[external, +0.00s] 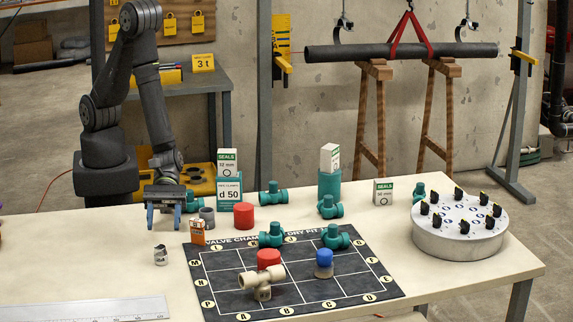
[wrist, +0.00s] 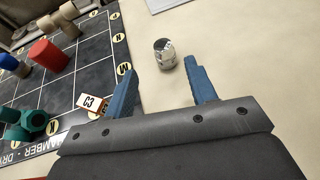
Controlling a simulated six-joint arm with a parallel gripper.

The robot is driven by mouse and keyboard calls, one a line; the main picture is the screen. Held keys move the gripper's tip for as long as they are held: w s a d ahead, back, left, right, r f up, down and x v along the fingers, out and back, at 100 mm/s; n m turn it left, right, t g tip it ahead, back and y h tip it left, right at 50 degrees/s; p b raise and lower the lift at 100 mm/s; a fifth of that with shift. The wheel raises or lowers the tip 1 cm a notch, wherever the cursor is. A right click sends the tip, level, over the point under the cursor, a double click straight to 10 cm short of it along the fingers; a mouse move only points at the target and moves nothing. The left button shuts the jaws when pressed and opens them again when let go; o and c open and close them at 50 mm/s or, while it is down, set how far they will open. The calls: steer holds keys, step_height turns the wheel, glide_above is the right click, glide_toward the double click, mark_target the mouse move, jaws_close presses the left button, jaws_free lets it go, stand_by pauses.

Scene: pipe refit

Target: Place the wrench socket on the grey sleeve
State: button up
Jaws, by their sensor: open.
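The wrench socket (external: 161,255) is a small silver cylinder standing on the bare table, left of the dark mat. In the wrist view the socket (wrist: 164,52) is beyond my fingertips, roughly between their lines. My gripper (external: 164,226) points down behind the socket in the external view, with its blue fingers apart and empty; the fingers also show in the wrist view (wrist: 159,78). The grey sleeve (external: 207,215) looks like the short grey cylinder right of my gripper, behind a small orange-and-white box. I cannot see the sleeve in the wrist view.
The small box (external: 197,232) stands near the mat (external: 220,300). A red cylinder (external: 244,215) and several teal fittings are behind the mat. On it are a beige fitting (external: 262,282), a red cap and a blue-topped piece (external: 324,262). A ruler (external: 90,310) lies at front left.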

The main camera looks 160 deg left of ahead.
steer(key=shift+o, duration=0.3)
steer(key=shift+v, duration=1.5)
